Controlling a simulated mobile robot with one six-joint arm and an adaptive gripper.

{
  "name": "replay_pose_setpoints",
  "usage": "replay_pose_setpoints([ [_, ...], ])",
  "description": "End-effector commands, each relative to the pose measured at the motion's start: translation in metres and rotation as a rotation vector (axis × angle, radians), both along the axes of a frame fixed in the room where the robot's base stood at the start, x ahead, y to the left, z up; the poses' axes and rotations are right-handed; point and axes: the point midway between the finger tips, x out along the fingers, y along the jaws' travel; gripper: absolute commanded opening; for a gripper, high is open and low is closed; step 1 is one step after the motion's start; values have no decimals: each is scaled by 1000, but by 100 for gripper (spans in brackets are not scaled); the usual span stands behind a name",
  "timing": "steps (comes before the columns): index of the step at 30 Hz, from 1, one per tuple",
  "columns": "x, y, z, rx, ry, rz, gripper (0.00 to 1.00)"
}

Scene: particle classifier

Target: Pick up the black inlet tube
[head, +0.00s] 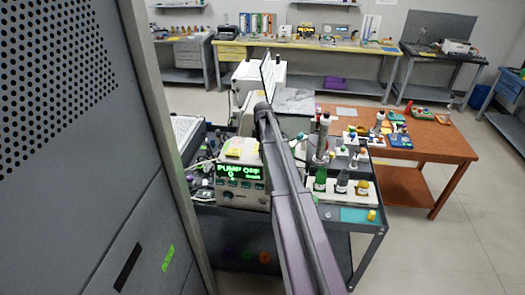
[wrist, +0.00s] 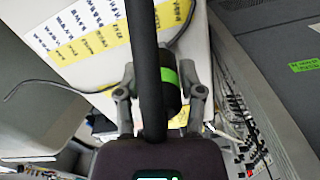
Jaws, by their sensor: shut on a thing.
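In the wrist view, my gripper (wrist: 160,98) is shut on a black cylindrical piece with a bright green band (wrist: 169,78), one finger on each side. A long black tube, which looks like the black inlet tube (wrist: 143,45), runs from the top edge down in front of this piece, between the fingers. I cannot tell exactly how the tube and the banded piece join. In the head view, my arm reaches forward over the cart and hides the gripper and what it holds.
A white machine with a "PUMP OFF" display (head: 240,186) stands on a dark cart beside my arm. Bottles (head: 320,179) stand in a white rack on the right. A tall grey cabinet (head: 100,120) closes off the left. A brown table (head: 435,148) with small items lies beyond.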

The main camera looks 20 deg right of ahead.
Motion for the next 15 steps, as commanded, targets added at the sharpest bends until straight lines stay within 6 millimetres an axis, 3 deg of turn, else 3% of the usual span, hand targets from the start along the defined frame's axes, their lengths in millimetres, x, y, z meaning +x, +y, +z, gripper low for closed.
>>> replay_pose_setpoints([
  [15,0,0,32,0,0,0,2],
])
